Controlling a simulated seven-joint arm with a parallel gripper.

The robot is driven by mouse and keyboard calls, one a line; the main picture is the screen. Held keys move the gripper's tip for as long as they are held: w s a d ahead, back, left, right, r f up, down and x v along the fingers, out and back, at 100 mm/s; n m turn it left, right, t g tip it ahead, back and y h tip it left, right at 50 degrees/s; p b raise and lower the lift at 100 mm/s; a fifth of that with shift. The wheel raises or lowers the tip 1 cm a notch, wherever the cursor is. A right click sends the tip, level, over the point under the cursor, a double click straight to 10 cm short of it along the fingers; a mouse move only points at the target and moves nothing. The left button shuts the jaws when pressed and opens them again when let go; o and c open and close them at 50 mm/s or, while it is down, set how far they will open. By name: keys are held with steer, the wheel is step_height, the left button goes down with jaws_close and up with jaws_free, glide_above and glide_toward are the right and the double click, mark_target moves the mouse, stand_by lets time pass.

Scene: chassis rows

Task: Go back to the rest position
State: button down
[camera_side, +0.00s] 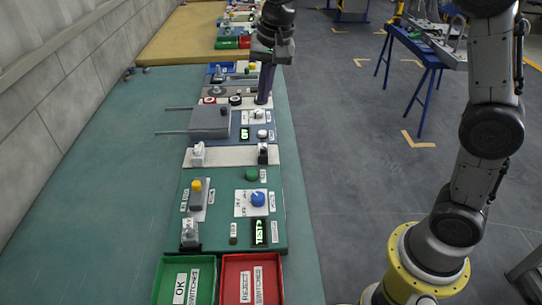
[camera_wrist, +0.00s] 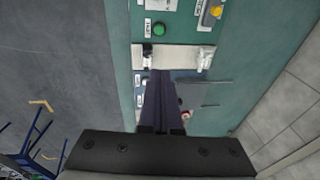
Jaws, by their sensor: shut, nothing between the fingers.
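My gripper (camera_side: 262,101) is shut with nothing held, its dark fingers pointing down over the right part of the row of panels. In the wrist view its closed fingers (camera_wrist: 160,76) reach out from the dark gripper body toward the pale strip. A blue-grey panel (camera_side: 234,138) with a grey box (camera_side: 209,121) and two rods lies just below the fingertips in the side view. I cannot tell whether the fingertips touch anything there. The fingers hide part of this panel in the wrist view.
A green panel (camera_side: 222,233) holds a blue knob (camera_side: 258,198), a green button (camera_side: 251,174) and a yellow-topped switch (camera_side: 196,186). The green OK tray (camera_side: 155,290) and red REJECT tray (camera_side: 274,270) stand at the near end. The teal table is clear to the left.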

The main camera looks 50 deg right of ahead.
steer(key=s+d+r+n+t, duration=0.1)
steer(key=s+r, duration=0.2)
steer(key=s, duration=0.5)
steer(key=s+d+r+n+t, duration=0.1)
steer(key=s+d+r+t, duration=0.15)
steer(key=s, duration=0.55)
steer(key=s+f+n, duration=0.7)
steer(key=s, duration=0.4)
steer(key=shift+f, duration=0.15)
